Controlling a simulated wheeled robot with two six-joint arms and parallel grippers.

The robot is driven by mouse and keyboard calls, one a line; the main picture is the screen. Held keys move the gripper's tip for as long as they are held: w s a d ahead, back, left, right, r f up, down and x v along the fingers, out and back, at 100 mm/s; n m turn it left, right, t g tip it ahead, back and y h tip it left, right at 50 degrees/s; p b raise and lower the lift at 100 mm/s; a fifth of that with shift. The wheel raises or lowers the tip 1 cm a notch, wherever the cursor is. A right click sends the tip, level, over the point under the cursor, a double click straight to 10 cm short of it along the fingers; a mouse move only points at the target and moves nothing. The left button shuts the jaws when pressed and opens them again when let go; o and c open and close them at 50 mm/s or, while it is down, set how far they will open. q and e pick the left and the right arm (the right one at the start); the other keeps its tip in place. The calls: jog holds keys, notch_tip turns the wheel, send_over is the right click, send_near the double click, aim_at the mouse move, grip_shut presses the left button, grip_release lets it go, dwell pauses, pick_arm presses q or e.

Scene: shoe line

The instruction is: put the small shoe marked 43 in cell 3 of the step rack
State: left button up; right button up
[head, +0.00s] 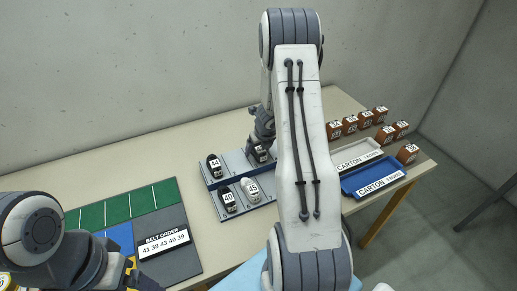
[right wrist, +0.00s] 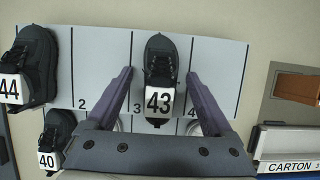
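The small dark shoe marked 43 (right wrist: 160,75) is in cell 3 of the step rack (right wrist: 100,60), between the lines beside the printed 3 and 4, and appears to rest there. My right gripper (right wrist: 159,76) is open, one finger on each side of the shoe with a gap at both sides. In the head view the right gripper (head: 262,132) is over the rack's upper step, partly hiding the shoe (head: 260,154). My left arm is at the lower left of the head view; its fingers cannot be made out clearly.
The shoe marked 44 (head: 214,165) is on the upper step; shoe 40 (head: 228,200) and a pale shoe (head: 251,190) are on the lower one. A blue carton (head: 372,178), a grey carton (head: 352,153) and several brown boxes stand right. The belt order sign (head: 163,243) lies left.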

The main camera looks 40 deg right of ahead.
jog(key=shift+r, duration=0.25)
jog(key=p+v, duration=0.6)
jog(key=v, duration=0.6)
jog(key=s+a+r+n+y, duration=0.1)
jog(key=a+r+n, duration=0.2)
jog(key=a+n, duration=0.5)
jog(key=a+r+n+y, duration=0.25)
jog(key=a+n, duration=0.25)
jog(key=a, duration=0.5)
jog(key=s+a+r+n, duration=0.1)
jog(key=a+r+n, duration=0.2)
jog(key=a+n, duration=0.5)
jog(key=s+a+r+n+g, duration=0.3)
jog(key=s+a+n, duration=0.6)
jog(key=a+n, duration=0.1)
jog(key=s+r+n+g+h, duration=0.1)
jog(key=s+r+n, duration=0.1)
jog(key=s+n, duration=1)
jog(key=n, duration=0.3)
jog(key=shift+s+a, duration=0.3)
jog(key=shift+a, duration=0.1)
jog(key=shift+r+h, duration=0.1)
jog(key=shift+h, duration=0.15)
